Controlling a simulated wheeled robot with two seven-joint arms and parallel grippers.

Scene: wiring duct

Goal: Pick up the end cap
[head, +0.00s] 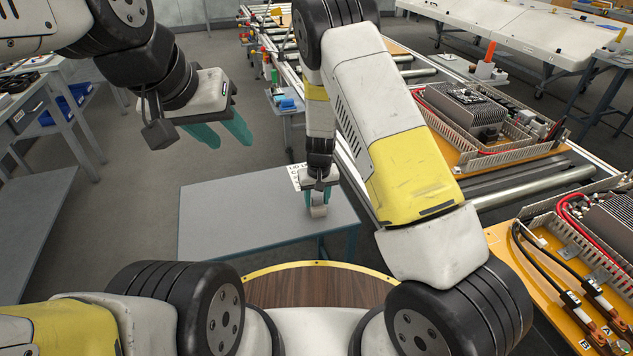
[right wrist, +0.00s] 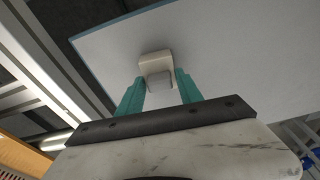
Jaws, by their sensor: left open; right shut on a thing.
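The end cap is a small pale beige block, held between the teal fingers in the right wrist view (right wrist: 155,66). In the head view the end cap (head: 319,210) shows just below the right gripper's fingers, over the right part of the grey table. My right gripper (head: 318,196) is shut on it; it also shows in the right wrist view (right wrist: 160,90). I cannot tell whether the cap touches the table top. My left gripper (head: 222,134) is open and empty, in the air to the left, above the floor beyond the table.
The grey table (head: 235,215) is mostly bare, with a white marked sheet (head: 296,178) near the right gripper. A roller conveyor (head: 500,185) runs along the right, carrying orange boards with wiring ducts (head: 520,155). A grey bench (head: 30,215) stands at the left.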

